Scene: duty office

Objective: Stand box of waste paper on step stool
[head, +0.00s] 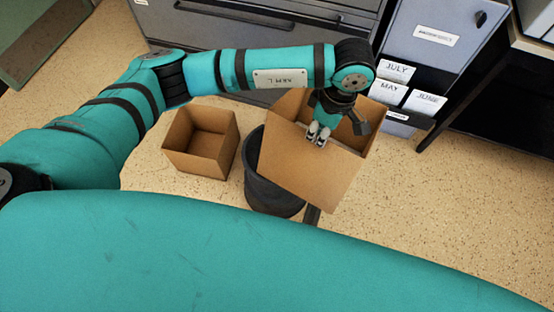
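A large open cardboard box (308,172) is right of centre in the head view, tilted, in front of a dark round bin. My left gripper (318,136) reaches down over the box and is at its near rim, with the fingers close together and seemingly pinching the wall. The inside of this box is mostly hidden, so I cannot tell what it holds. A smaller open cardboard box (200,142) stands on the floor to the left and looks empty. I cannot make out a step stool; a dark piece (312,215) shows under the large box. My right gripper is not in view.
The dark bin (270,190) stands on the floor, partly behind the large box. Grey drawers (225,25) and a cabinet with month cards (430,55) line the back. A dark desk (500,100) is at the right. Speckled floor is clear at lower right.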

